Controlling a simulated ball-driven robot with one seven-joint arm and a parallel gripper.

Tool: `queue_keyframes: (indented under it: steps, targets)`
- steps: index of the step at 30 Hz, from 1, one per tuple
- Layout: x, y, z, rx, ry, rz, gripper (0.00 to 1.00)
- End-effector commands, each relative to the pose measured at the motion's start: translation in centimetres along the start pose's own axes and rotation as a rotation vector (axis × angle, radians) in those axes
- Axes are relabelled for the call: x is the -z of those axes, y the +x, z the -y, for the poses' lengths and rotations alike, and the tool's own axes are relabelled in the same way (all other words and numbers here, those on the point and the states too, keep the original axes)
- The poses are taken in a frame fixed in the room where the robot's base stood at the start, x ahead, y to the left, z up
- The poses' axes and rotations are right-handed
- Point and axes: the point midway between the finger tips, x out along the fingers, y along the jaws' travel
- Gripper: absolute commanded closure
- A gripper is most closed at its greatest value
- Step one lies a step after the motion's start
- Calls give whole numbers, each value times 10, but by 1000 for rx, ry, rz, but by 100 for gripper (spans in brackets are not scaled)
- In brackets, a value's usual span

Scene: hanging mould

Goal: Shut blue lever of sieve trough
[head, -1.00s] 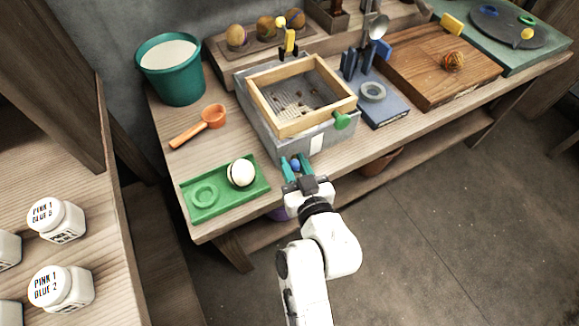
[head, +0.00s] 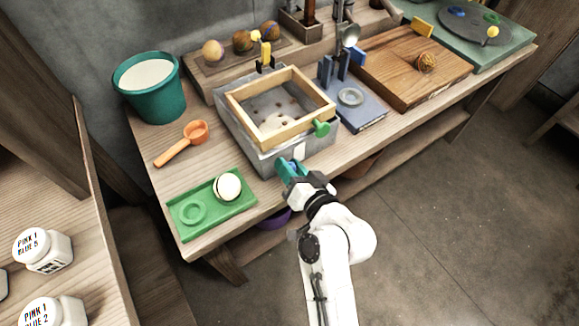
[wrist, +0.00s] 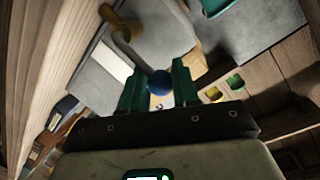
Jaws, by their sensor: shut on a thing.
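The sieve trough (head: 262,150) is a grey box at the bench's front edge, with a wooden-framed sieve (head: 296,78) on top. Its lever ends in a round blue knob (wrist: 160,84), on a grey bent rod in the wrist view. My gripper (head: 291,168) is at the trough's front, its teal fingers shut on the blue knob. In the wrist view the fingers (wrist: 159,88) stand either side of it. In the head view the fingers largely hide the knob, and I cannot tell the lever's exact angle. A green knob (head: 321,128) sits at the sieve's front right corner.
A green tray (head: 240,206) with a white ball (head: 227,187) lies left of my gripper. A blue stand (head: 365,113) is right of the trough. Open floor lies in front of the bench.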

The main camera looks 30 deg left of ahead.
Motion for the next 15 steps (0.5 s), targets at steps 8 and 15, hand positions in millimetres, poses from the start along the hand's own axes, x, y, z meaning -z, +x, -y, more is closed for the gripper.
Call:
queue_keyframes:
  steps: [8,15]
  targets:
    - [-10,0,-2,-1,15,21,100]
    - [-9,0,-2,-2,11,19,57]
